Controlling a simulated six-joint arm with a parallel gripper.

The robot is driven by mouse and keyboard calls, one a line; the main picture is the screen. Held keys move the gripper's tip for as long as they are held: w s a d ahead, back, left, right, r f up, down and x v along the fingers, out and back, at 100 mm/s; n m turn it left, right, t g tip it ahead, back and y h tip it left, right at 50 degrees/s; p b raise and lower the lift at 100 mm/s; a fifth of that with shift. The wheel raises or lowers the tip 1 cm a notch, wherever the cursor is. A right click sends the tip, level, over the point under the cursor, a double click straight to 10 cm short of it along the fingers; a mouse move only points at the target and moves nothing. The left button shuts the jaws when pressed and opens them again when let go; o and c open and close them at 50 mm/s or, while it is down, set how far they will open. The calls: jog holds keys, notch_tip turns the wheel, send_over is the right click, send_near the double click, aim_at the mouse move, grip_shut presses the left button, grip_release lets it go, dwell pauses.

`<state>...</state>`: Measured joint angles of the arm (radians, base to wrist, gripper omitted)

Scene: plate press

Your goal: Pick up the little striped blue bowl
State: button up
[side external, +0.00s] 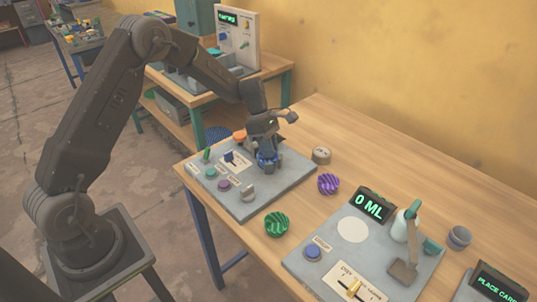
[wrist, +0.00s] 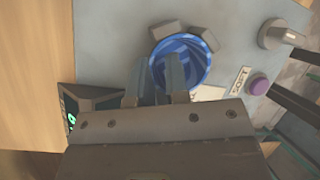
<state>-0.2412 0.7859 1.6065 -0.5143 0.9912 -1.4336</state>
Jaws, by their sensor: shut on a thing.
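The little striped blue bowl (side external: 268,160) is at the far right part of the grey control panel (side external: 258,207), below my gripper (side external: 266,150). In the wrist view the bowl (wrist: 190,52) is open toward the camera, with light and dark blue stripes inside. My gripper (wrist: 158,72) is shut on the bowl's near left rim, one finger inside and one outside. Grey blocks (wrist: 166,29) stand close around the bowl's far side. I cannot tell whether the bowl touches the panel.
A purple striped bowl (side external: 328,184) and a green striped bowl (side external: 277,224) stand on the wooden table. A round brownish item (side external: 321,155) is near the panel. A dispenser station with a 0 ML display (side external: 371,204) is at right. Knobs and buttons, including a purple one (side external: 224,185), rise from the panel.

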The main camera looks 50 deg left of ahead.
jog(key=shift+r, duration=0.6)
jog(key=r, duration=0.2)
jog(key=a+r, duration=0.1)
jog(key=shift+s+r, duration=0.25)
jog(key=shift+r, duration=0.05)
jog(key=s+a+r, duration=0.6)
jog(key=a, duration=0.3)
jog(key=d+f+m+g+y, duration=0.1)
jog(key=d+m+y, duration=0.1)
jog(key=m, duration=0.4)
jog(key=d+f+m+g+y, duration=0.1)
jog(key=d+f+m+y, duration=0.1)
jog(key=d+m, duration=0.2)
jog(key=d+f+m+g+y, duration=0.2)
jog(key=d+m, duration=0.1)
jog(key=m, duration=0.7)
jog(key=shift+s+d+f+y, duration=0.15)
jog(key=shift+s+f+y, duration=0.1)
jog(key=shift+y, duration=0.15)
jog(key=m, duration=0.1)
jog(key=m+y, duration=0.1)
jog(key=d+m, duration=0.1)
jog(key=shift+w+f+m+t, duration=0.1)
jog(key=shift+f+m+t, duration=0.2)
